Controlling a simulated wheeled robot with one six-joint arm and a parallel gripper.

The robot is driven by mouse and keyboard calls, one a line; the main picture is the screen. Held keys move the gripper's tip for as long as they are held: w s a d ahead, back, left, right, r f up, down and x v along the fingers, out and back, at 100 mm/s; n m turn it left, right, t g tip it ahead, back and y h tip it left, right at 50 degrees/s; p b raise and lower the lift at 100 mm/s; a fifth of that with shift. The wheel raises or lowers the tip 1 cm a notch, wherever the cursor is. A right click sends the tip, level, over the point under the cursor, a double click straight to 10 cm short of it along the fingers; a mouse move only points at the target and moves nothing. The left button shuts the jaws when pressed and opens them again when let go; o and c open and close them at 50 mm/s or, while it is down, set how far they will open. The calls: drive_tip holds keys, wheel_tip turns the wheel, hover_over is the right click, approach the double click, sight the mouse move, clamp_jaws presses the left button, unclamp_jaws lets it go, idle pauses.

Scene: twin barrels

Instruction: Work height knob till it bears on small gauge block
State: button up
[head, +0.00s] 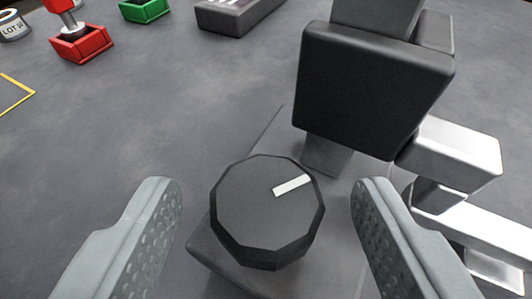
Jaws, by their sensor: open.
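A dark many-sided knob (262,215) with a white mark on its top, right of centre, sits on a dark grey base (215,255) at the lower middle. My gripper (268,190) is open, one finger on each side of the knob. A clear gap shows between the knob and each finger. To the right, a bright metal arm (455,152) juts from behind a black housing (370,90). A small greyer block (437,194) shows under it, above a lower metal bar (480,232).
A red tray (82,45) holding an upright part and a green tray (145,11) stand at the far left. A dark box (237,15) is at the back. A yellow outline (18,95) marks the left edge. The grey surface left of the knob is clear.

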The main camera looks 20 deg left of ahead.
drive_tip(key=shift+w+a+f, duration=0.15)
drive_tip(key=shift+w+f, duration=0.05)
drive_tip(key=shift+w, duration=0.25)
drive_tip(key=c, duration=1)
drive_tip(key=shift+n+y, duration=0.3)
drive_tip(key=n+y, duration=0.1)
drive_tip(key=n+g+y, duration=0.1)
drive_tip(key=shift+d+g+y, duration=0.25)
drive_tip(key=shift+g+y, duration=0.05)
drive_tip(key=shift+w+n+g+y, duration=0.1)
drive_tip(key=shift+n+g+y, duration=1)
drive_tip(key=shift+n, duration=0.5)
drive_tip(key=shift+y, duration=0.3)
